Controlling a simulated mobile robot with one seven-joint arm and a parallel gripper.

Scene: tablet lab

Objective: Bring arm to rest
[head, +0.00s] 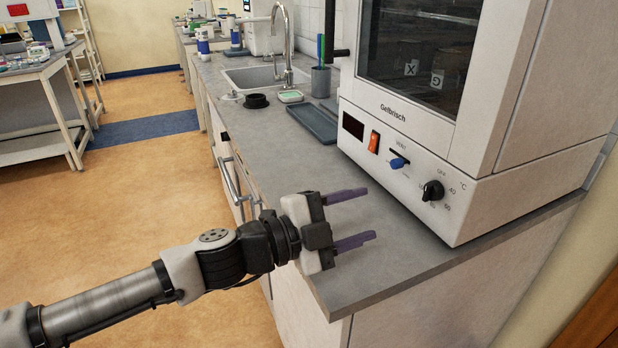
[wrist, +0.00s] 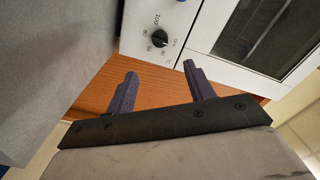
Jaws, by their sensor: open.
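My gripper (head: 358,217) is open and empty in the head view, with its two purple fingers apart and pointing right over the front part of the grey counter (head: 372,276). My arm reaches in from the lower left. In the wrist view my gripper (wrist: 163,84) shows both fingers spread with nothing between them. Beyond the fingers there is the white front of an oven and its black knob (wrist: 159,38).
The white Gelbrisch oven (head: 470,190) stands on the counter to the right of my gripper. A sink (head: 262,78) with a tap, a grey tray (head: 314,122) and a pen cup (head: 320,82) stand farther back. The orange floor (head: 150,190) at left is clear.

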